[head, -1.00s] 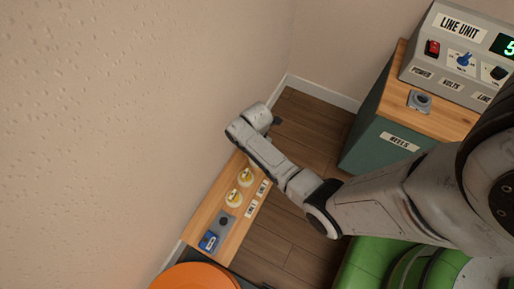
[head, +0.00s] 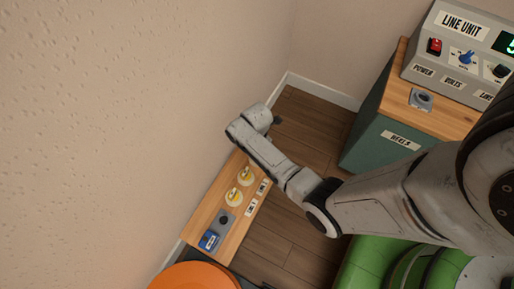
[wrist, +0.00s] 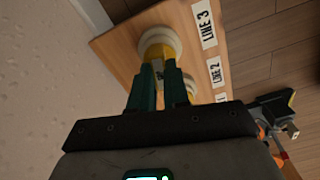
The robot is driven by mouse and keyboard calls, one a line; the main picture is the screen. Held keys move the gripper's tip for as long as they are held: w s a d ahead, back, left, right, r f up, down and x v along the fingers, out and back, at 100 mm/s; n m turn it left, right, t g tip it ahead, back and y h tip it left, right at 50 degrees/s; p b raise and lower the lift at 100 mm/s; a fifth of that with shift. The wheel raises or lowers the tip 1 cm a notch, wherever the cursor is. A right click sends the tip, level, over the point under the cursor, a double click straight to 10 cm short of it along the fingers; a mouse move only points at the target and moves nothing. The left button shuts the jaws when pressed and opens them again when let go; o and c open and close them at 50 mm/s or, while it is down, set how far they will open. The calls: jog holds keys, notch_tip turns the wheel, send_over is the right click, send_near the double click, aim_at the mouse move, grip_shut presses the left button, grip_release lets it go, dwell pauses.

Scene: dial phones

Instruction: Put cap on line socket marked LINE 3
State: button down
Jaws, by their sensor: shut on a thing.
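In the wrist view my gripper (wrist: 158,82), with two teal fingers, is shut on a yellow cap (wrist: 158,53) bearing a small pale tag. The cap is at the round cream LINE 3 socket (wrist: 174,37), in line with the LINE 3 label (wrist: 205,25). I cannot tell whether it is fully seated, because the fingers hide part of it. In the head view my forearm hides the gripper and this socket. Two other cream sockets with yellow tops (head: 246,176) (head: 234,197) show on the wooden board.
The wooden board (head: 196,226) runs along the wall, with a grey plate and blue item (head: 209,240) at its near end. An orange round top (head: 195,277) is below. A green cabinet (head: 372,147) carries the line unit (head: 440,70). The wall is close beside the gripper.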

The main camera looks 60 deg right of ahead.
jog(key=shift+f, duration=0.45)
jog(key=c, duration=1)
grip_release()
jog(key=shift+c, duration=0.2)
jog(key=shift+c, duration=0.3)
jog(key=shift+c, duration=1.3)
notch_tip(320, 180, up, 8)
jog(key=p, duration=0.7)
jog(key=shift+f+p, duration=0.15)
jog(key=shift+p, duration=0.2)
jog(key=shift+f, duration=0.1)
